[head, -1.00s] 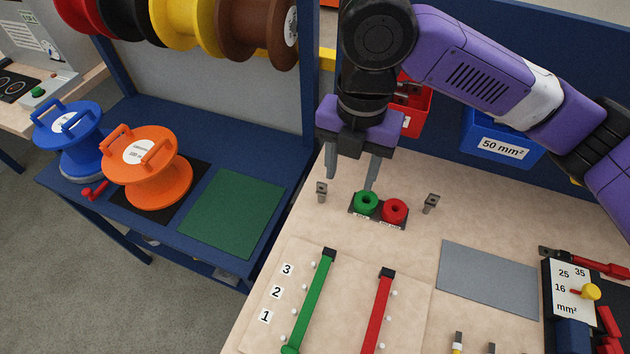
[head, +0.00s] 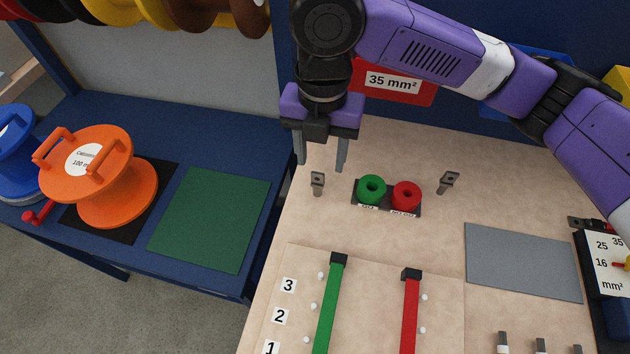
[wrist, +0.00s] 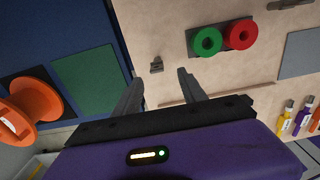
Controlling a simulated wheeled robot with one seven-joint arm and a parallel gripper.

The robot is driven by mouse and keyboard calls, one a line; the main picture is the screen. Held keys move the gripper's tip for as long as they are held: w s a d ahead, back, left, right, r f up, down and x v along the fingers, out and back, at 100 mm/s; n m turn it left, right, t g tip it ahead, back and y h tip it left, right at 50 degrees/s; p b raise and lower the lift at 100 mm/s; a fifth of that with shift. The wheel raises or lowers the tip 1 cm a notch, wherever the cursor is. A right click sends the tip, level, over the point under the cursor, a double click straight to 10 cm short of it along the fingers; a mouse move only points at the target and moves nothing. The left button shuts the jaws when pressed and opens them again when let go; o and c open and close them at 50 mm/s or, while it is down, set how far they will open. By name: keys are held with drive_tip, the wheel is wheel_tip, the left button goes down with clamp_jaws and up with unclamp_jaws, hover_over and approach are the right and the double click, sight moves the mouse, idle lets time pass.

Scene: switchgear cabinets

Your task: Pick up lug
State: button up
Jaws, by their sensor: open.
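A small grey metal lug (head: 317,184) stands on the wooden bench left of the green and red rolls; it also shows in the wrist view (wrist: 157,65). In the wrist view the left lug appears between and slightly beyond the spread fingertips (wrist: 160,77). I see no contact between fingers and lug.
A green roll (head: 372,189) and a red roll (head: 406,195) sit on a dark holder close to the left lug. Green (head: 330,305) and red (head: 410,315) strips lie nearer the front. A red bin (head: 395,82) stands behind. A grey mat (head: 524,262) lies right.

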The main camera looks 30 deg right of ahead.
sight(317, 173)
drive_tip(key=shift+w+a+f+p, duration=0.15)
drive_tip(key=shift+f+p, duration=0.1)
drive_tip(key=shift+f, duration=1.35)
drive_tip(key=shift+w+d+f+p, duration=0.1)
drive_tip(key=shift+w+f+p, duration=0.1)
drive_tip(key=shift+f, duration=1.35)
drive_tip(key=shift+a, duration=0.1)
clamp_jaws()
